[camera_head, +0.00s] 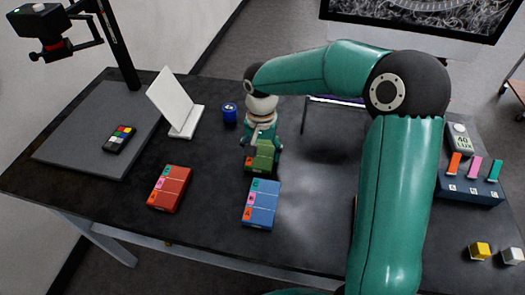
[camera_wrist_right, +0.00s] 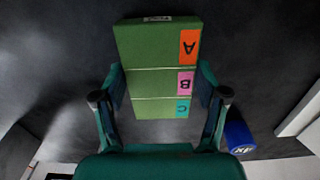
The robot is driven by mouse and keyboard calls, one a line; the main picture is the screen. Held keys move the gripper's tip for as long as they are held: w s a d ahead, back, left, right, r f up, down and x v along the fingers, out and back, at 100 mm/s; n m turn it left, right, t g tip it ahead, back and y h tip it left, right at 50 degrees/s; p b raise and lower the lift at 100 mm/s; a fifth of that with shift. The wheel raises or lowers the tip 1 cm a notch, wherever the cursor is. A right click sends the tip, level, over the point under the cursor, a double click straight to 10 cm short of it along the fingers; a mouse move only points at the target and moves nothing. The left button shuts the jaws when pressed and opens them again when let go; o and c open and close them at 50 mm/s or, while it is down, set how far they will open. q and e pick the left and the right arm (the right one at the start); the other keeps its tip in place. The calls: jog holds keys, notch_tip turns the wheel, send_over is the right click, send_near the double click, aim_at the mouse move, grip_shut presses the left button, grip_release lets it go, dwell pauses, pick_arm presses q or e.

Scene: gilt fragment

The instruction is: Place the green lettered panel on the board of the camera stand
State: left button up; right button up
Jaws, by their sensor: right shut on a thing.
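The green lettered panel (camera_head: 262,157) is near the middle of the dark table, partly hidden by my right gripper (camera_head: 262,147). In the right wrist view the panel (camera_wrist_right: 150,48) shows orange A, pink B and teal C tabs along one side. My right gripper (camera_wrist_right: 160,82) has a finger on each side of it and is shut on it. I cannot tell whether the panel touches the table. The camera stand (camera_head: 118,45) rises at the back left, with its camera (camera_head: 40,22) over the grey board (camera_head: 75,125). My left gripper is not in view.
A small colour chart (camera_head: 119,139) lies on the board. A white angled plate (camera_head: 174,103) and a blue cup (camera_head: 229,113) stand between board and panel. A red panel (camera_head: 170,189) and a blue panel (camera_head: 261,204) lie nearer. A slotted blue block (camera_head: 470,189) is at right.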

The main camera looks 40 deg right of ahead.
jog(key=shift+f, duration=0.2)
jog(key=o, duration=1.2)
jog(key=shift+f, duration=0.1)
